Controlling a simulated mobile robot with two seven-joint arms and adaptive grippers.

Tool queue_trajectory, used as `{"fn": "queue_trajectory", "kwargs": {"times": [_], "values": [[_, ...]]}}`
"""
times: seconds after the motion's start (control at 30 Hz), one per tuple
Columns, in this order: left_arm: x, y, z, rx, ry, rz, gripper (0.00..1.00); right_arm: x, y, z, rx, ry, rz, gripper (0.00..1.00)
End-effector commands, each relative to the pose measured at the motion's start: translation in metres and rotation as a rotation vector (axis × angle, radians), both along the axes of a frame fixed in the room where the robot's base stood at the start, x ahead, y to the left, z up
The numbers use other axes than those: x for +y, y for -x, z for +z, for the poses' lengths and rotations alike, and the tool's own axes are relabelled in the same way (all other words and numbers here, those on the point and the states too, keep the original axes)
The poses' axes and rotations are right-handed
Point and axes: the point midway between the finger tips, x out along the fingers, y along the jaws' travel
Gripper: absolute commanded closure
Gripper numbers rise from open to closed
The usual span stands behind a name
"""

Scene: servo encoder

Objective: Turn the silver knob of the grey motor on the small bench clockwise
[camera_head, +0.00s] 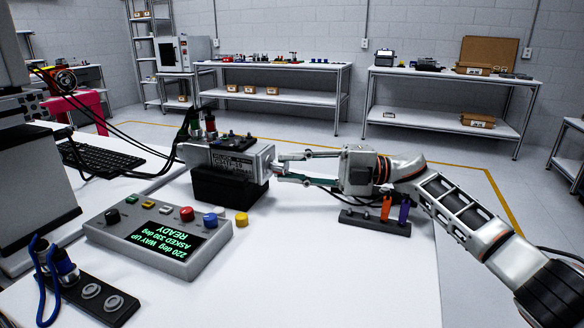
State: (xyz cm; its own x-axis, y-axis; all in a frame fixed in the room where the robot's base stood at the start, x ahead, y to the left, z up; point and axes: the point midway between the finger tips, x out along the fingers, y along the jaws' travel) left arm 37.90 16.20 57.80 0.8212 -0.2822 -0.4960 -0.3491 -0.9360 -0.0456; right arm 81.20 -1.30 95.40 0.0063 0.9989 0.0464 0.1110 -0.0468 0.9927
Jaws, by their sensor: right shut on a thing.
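The grey motor (228,158) sits on a black block (222,187) on the white bench, with cables rising from its left end. The silver knob (268,168) is at the motor's right end and is mostly hidden between the fingertips. My right gripper (276,169) comes in level from the right and is shut on the knob. The control box (112,222) in front has a green display that reads "220 deg WAY UP, ASKED 330 deg, READY", upside down in this view. My left gripper is not in view.
A black rack (372,222) with orange and purple items is under my right wrist. A black socket strip (92,296) lies front left. The bench's front middle (330,280) is clear.

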Motion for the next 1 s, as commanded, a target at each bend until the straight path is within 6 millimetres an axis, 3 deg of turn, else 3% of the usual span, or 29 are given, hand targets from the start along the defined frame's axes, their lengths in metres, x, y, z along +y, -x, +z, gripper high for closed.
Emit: {"fn": "queue_trajectory", "kwargs": {"times": [0.1,0.13,0.17,0.2,0.63,1.0], "values": [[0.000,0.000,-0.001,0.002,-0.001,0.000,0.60,0.002,0.002,-0.003,0.003,0.002,0.006,0.98],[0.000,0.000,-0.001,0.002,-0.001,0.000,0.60,0.002,0.002,-0.003,0.003,0.002,0.006,0.69],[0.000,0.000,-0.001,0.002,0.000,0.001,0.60,0.002,0.002,-0.003,0.002,0.002,0.006,0.61],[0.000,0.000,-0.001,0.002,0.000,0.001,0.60,0.002,0.002,-0.003,0.002,0.002,0.006,0.60],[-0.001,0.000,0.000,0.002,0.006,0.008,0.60,0.000,0.000,0.009,-0.004,0.001,0.002,0.60],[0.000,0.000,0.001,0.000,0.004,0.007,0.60,0.001,0.001,0.076,-0.006,0.000,0.003,0.60]]}}
